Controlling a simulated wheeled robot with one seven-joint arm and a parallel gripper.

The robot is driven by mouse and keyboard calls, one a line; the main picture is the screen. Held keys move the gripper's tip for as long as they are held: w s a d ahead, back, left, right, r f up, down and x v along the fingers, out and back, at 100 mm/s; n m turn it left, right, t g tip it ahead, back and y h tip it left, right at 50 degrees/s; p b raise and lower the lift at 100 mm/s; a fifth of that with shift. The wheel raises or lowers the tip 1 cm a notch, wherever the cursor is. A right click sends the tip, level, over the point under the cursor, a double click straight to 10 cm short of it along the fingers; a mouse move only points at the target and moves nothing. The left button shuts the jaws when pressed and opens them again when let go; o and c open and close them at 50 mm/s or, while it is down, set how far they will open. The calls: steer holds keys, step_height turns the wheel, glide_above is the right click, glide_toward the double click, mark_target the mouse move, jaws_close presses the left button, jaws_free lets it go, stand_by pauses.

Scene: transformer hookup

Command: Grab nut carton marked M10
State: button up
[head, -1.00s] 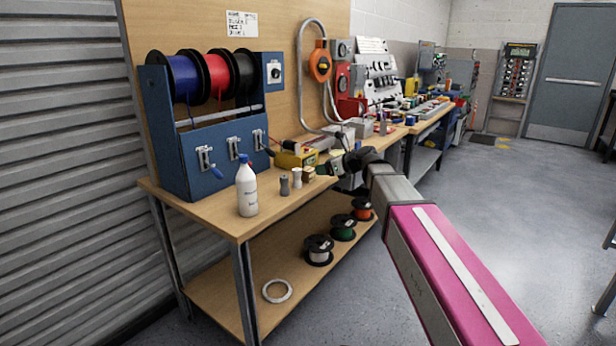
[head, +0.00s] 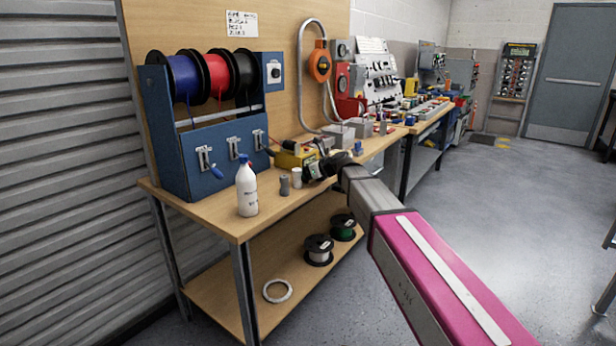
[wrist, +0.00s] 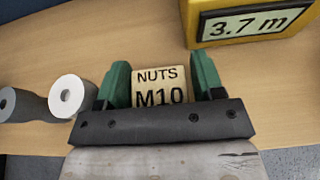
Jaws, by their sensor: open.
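The nut carton (wrist: 160,86) is a small cream box with black lettering "NUTS M10", seen in the wrist view on the wooden bench. My gripper (wrist: 161,80) is open, with one green finger on each side of the carton. I cannot tell whether either finger touches it. The carton's lower part is hidden by the dark gripper body. In the head view my gripper (head: 318,170) is at the bench's front part and hides the carton.
A white cylinder (wrist: 72,95) and a grey one (wrist: 20,104) stand left of the gripper. A yellow meter (wrist: 250,22) reading "3.7 m" is behind right. A white bottle (head: 247,190) stands near the bench's front edge (head: 240,238).

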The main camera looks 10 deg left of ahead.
steer(key=c, duration=0.8)
